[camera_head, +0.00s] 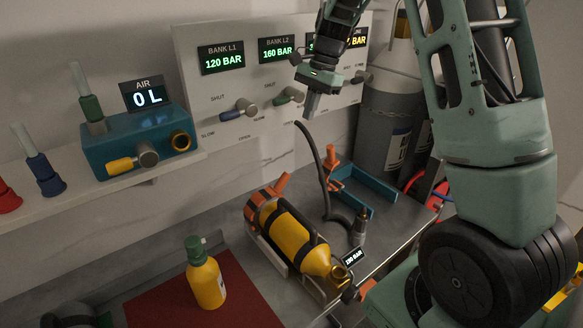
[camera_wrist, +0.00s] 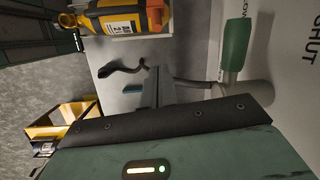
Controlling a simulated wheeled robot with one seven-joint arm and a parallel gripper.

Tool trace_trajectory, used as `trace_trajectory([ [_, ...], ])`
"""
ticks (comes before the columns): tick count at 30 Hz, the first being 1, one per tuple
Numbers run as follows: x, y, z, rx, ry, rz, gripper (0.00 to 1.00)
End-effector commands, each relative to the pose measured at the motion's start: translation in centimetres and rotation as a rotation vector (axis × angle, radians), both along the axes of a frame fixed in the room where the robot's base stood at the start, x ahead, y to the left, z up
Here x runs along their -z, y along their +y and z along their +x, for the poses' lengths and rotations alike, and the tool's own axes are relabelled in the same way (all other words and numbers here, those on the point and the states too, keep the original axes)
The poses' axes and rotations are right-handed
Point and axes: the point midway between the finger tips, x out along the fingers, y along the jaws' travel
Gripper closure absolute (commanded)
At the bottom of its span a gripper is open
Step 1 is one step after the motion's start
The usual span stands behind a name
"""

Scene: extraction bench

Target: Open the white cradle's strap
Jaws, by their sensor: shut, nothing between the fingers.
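The white cradle (camera_head: 270,253) lies on the grey bench and holds a yellow cylinder (camera_head: 290,238). An orange strap (camera_head: 262,208) with a lever (camera_head: 282,183) wraps the cylinder's upper-left end and appears closed. In the wrist view the cylinder (camera_wrist: 105,22) and orange strap part (camera_wrist: 155,16) show at the top, partly cut off. My gripper (camera_head: 311,112) is shut and empty, pointing down in front of the valve panel, above and apart from the strap. Its fingers (camera_wrist: 160,92) also show in the wrist view.
A blue cradle (camera_head: 372,191) with an orange lever (camera_head: 331,156) stands right of the white one. A dark hose (camera_head: 322,170) runs between them. The valve panel (camera_head: 235,70) is behind. A yellow bottle (camera_head: 206,284) stands on a red mat (camera_head: 165,304).

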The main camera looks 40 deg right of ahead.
Motion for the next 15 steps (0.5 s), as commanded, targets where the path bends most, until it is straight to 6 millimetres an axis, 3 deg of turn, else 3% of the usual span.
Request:
trace_trajectory([
  [15,10.3,2.8,0.4,-0.005,0.007,0.0,1.0],
])
